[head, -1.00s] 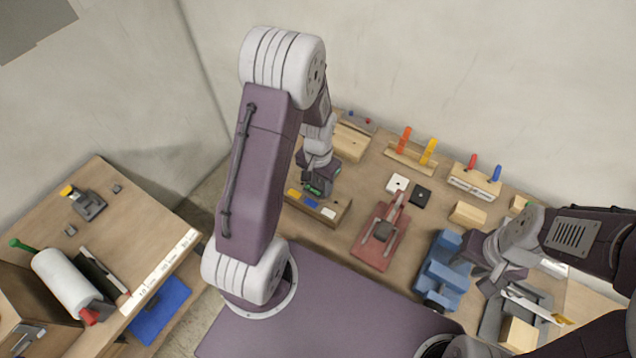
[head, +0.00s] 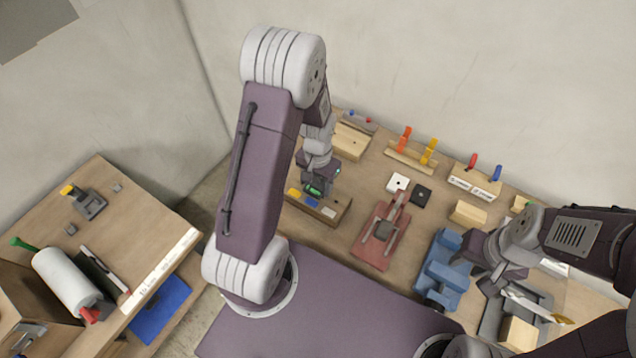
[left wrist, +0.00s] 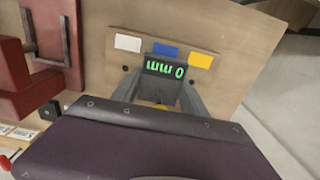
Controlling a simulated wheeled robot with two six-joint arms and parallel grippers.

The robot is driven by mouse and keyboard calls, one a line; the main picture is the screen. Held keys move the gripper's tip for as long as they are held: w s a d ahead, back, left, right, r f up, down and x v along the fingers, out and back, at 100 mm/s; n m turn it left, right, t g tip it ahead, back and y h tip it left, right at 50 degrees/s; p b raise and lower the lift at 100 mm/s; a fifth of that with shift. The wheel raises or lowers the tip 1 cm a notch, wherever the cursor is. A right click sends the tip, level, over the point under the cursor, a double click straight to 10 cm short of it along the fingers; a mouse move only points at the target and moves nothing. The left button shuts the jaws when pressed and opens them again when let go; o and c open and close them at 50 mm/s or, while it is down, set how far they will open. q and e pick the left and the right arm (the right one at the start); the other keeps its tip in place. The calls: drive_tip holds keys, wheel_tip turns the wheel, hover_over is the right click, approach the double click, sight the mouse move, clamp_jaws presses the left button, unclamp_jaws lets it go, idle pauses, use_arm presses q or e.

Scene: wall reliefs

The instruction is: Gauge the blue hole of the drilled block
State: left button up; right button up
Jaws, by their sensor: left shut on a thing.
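The drilled block (head: 341,217) is a wooden block with yellow, blue and white patches at the workbench's left end. In the left wrist view the block (left wrist: 208,48) shows its white, blue (left wrist: 165,50) and yellow patches. Dark holes show below the white and yellow patches; the place below the blue patch is hidden behind the gauge. My left gripper (head: 316,189) is shut on a grey gauge (left wrist: 165,67) whose green display reads 0 mm, upside down. The gauge is over the block; I cannot tell whether it touches. My right gripper (head: 492,280) hangs at the right, its jaws unclear.
A red fixture (head: 372,247) and a blue vise (head: 441,272) stand right of the block. White (head: 398,182) and black (head: 421,194) squares lie behind. A grey tray (head: 493,317) is near my right gripper. A side table (head: 130,225) stands at the left.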

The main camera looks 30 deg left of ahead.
use_arm(q)
drive_tip(key=shift+f+b, duration=0.45)
drive_tip(key=shift+f, duration=0.2)
drive_tip(key=o, duration=1.6)
drive_tip(key=shift+o, duration=0.2)
drive_tip(key=shift+r, duration=0.1)
wheel_tip(320, 180, up, 9)
